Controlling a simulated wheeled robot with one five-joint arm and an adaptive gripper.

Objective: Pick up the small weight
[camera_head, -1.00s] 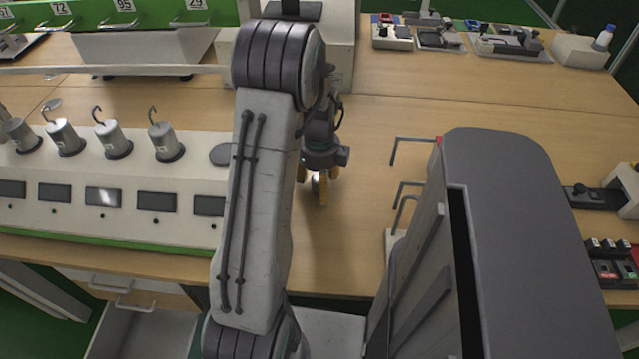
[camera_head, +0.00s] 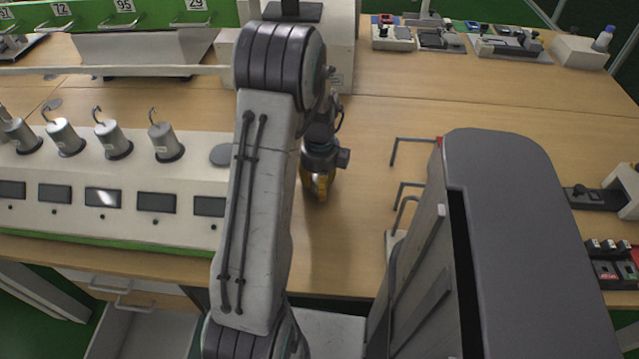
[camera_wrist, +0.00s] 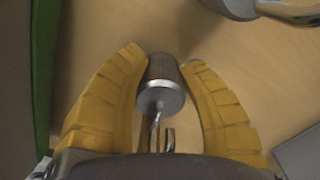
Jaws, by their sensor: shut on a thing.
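The small weight (camera_wrist: 161,84) is a silvery metal cylinder with a hook. In the wrist view it sits between the two yellow fingers of my gripper (camera_wrist: 162,66), its hook pointing toward the palm. The fingers are closed around its sides over the wooden table. In the head view my gripper (camera_head: 318,188) is low over the table, right of the weight stand. The weight itself is hidden there by the fingers.
A white stand (camera_head: 120,180) with displays holds several larger hooked weights on the left. Another metal object (camera_wrist: 235,8) shows at the wrist view's top edge.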

